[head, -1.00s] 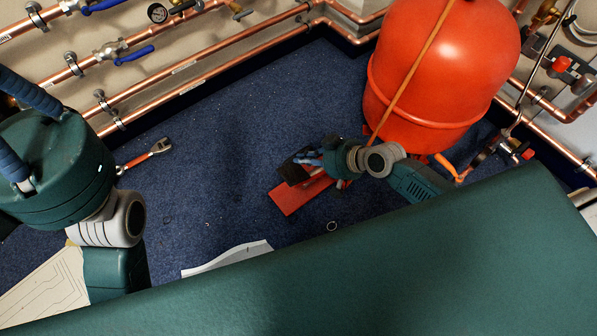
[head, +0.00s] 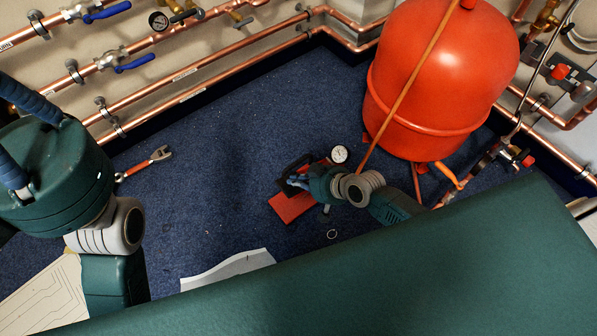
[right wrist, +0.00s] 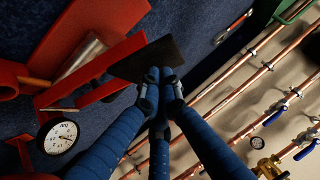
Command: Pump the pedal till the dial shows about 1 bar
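The red foot pump (head: 292,206) lies on the blue carpet, left of the red tank; it also shows at the upper left of the right wrist view (right wrist: 92,72). Its black pedal pad (right wrist: 146,60) is right in front of my right gripper (right wrist: 160,78). The gripper's blue fingers are close together and shut, tips at the pad's near edge; I cannot tell if they touch it. In the head view the right gripper (head: 297,180) partly hides the pump. The white dial (head: 340,154) also shows in the right wrist view (right wrist: 59,136); its reading is too small to tell.
The big red tank (head: 430,80) stands right behind the pump. Copper pipes (head: 210,80) with blue-handled valves run along the walls. A wrench (head: 145,163) and a white sheet (head: 230,268) lie on the carpet.

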